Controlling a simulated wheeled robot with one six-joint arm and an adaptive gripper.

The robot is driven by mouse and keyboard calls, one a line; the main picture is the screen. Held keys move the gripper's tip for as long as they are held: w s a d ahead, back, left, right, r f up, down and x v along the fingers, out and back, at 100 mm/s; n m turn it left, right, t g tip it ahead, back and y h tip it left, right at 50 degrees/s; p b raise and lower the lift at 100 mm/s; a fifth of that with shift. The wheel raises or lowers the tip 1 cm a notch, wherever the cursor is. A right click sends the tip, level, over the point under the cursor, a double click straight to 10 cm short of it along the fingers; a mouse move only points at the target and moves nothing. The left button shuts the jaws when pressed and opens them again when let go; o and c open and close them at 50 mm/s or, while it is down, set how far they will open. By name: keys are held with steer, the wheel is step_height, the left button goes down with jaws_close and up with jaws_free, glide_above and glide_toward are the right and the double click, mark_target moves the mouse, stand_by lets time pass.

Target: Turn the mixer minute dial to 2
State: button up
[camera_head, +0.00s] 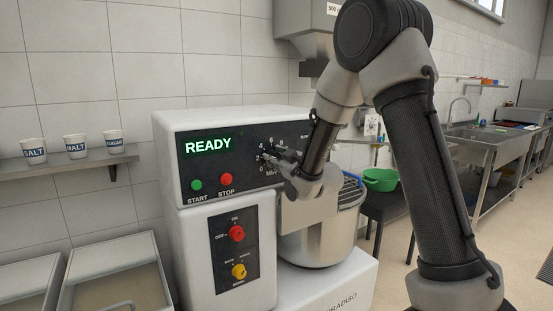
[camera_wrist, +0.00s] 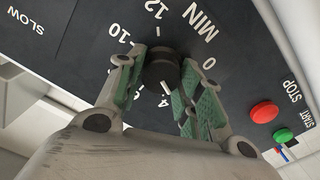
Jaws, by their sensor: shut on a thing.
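The mixer minute dial (camera_wrist: 161,70) is a round black knob on the mixer's dark panel, seen from close up in the wrist view. The printed 12, 10, 0, 4 and MIN show around it; other marks are hidden behind my fingers. My gripper (camera_head: 269,159) is at the panel in the head view and mostly covers the dial there. In the wrist view its green-padded fingers lie on both sides of the knob, shut on it. The mixer (camera_head: 215,120) shows a green READY display.
A green START button (camera_head: 196,185) and a red STOP button (camera_head: 226,180) sit left of the dial. A red knob (camera_head: 236,233) and a yellow knob (camera_head: 238,271) are below. The steel bowl (camera_head: 320,244) stands beneath my arm. Labelled cups stand on a shelf (camera_head: 60,162) at left.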

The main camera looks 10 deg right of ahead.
steer(key=shift+n, duration=1.9)
steer(key=o, duration=1)
steer(key=shift+s, duration=0.1)
steer(key=v, duration=0.7)
steer(key=shift+s, duration=0.2)
